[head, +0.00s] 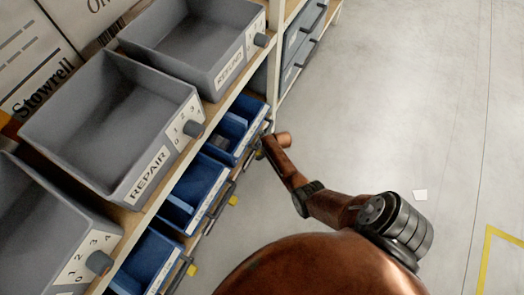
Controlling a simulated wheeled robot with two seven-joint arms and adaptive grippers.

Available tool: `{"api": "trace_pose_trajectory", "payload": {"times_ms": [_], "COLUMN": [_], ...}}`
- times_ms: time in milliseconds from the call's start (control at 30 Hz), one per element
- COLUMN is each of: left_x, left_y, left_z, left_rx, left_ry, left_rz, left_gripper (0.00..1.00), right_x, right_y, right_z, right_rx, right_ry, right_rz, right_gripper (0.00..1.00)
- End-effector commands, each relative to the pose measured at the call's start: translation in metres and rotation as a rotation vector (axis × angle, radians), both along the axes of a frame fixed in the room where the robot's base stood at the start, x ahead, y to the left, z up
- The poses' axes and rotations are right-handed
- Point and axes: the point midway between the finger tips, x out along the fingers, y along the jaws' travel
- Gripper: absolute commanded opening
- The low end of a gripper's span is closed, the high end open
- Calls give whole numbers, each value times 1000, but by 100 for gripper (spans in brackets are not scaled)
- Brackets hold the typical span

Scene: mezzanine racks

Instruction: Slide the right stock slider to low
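Yellow tabs show along the front edge of the lower shelf: one at lower left (192,270), one in the middle (233,200), and a small one at the right (259,154). The right tab, which looks like the right stock slider, is mostly hidden by my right gripper. My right gripper (264,146) is small and dark at the end of my copper arm, close in front of the right blue bin. I cannot tell whether its fingers are apart or touch the tab. Low or high marks are not readable. My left gripper is out of view.
Blue bins (196,190) with dark bar handles (219,207) stand on the lower shelf. Grey bins labelled REPAIR (146,180) and REFUND (230,70), with dark knobs (194,130), sit above, overhanging nearby. The grey floor (400,90) at right is open.

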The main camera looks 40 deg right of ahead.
Motion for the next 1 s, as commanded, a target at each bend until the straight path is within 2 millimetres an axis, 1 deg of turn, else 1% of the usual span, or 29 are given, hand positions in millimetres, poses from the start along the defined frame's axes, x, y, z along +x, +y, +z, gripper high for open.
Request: {"api": "trace_pose_trajectory", "payload": {"times_ms": [33, 233, 533, 633, 767, 867, 1000], "left_x": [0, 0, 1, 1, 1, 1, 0], "left_y": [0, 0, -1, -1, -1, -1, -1], "left_z": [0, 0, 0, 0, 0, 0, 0], "left_rx": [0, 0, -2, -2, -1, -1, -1], "left_ry": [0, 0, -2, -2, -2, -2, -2], "left_rz": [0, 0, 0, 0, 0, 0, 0], "left_gripper": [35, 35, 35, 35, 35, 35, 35], "right_x": [1, 0, -1, -2, -5, -11, -18], "right_y": [0, 0, -1, 0, -2, -3, -6], "right_z": [0, 0, 1, 5, 16, 27, 47], "right_rx": [0, 0, -1, 1, 0, 0, 1], "right_ry": [-1, 0, 1, 0, -2, 0, -2], "right_rz": [1, 1, 1, 1, 1, 0, 0], "right_gripper": [39, 52, 52, 52, 52, 52, 52]}}
